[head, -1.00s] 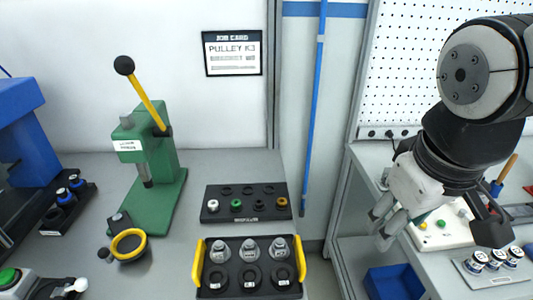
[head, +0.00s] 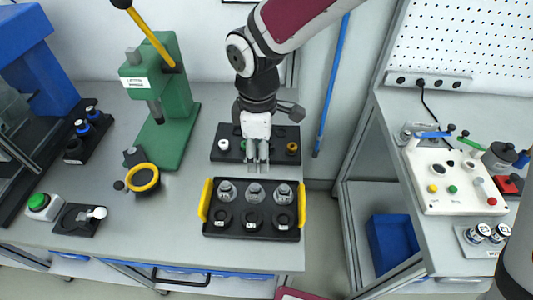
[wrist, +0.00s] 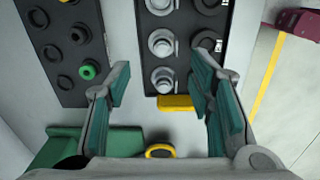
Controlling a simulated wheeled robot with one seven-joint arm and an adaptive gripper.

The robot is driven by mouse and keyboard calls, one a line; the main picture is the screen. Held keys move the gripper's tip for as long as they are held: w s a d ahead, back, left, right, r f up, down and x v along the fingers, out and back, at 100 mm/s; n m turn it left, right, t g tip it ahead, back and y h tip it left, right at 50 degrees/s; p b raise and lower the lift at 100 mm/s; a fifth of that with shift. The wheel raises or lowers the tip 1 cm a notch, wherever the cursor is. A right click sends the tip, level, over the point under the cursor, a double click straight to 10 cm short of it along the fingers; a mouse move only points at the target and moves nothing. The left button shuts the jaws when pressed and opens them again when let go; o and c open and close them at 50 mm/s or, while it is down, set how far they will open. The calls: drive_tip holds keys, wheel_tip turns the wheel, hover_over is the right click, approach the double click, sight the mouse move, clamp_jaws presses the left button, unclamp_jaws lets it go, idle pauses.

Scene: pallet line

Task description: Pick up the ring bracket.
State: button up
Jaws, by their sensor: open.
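Three grey metal pieces with round bases and raised tops (head: 255,192) stand in the back row of a black tray with yellow handles (head: 206,232). They look most like ring brackets, but I cannot tell for sure. They also show in the wrist view, the nearest one (wrist: 162,78) beyond and between my fingers. My gripper (head: 257,168) points down near the gap between this tray and the black tray behind it. In the wrist view my gripper (wrist: 162,78) is open, its fingers apart, with nothing held between them.
Black rings (head: 250,218) fill the front row. The rear tray (head: 222,143) holds small coloured parts. A green press (head: 175,105) and a yellow-rimmed round item (head: 143,178) stand left. A gap separates this bench from the right bench (head: 395,180).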

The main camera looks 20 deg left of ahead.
sight(254, 187)
drive_tip(key=shift+n, duration=0.3)
drive_tip(key=f, duration=0.6)
drive_tip(key=a+f, duration=0.1)
drive_tip(key=f, duration=0.2)
drive_tip(key=shift+s+a+f, duration=0.1)
drive_tip(key=shift+s+f, duration=0.1)
drive_tip(key=shift+s, duration=0.15)
drive_tip(key=f, duration=0.2)
drive_tip(key=f+p, duration=0.1)
drive_tip(key=f, duration=0.1)
drive_tip(key=shift+s+a, duration=0.15)
drive_tip(key=shift+s, duration=0.05)
drive_tip(key=shift+w+f+p, duration=0.1)
drive_tip(key=shift+f+p, duration=0.2)
drive_tip(key=shift+f, duration=0.3)
drive_tip(key=c, duration=1)
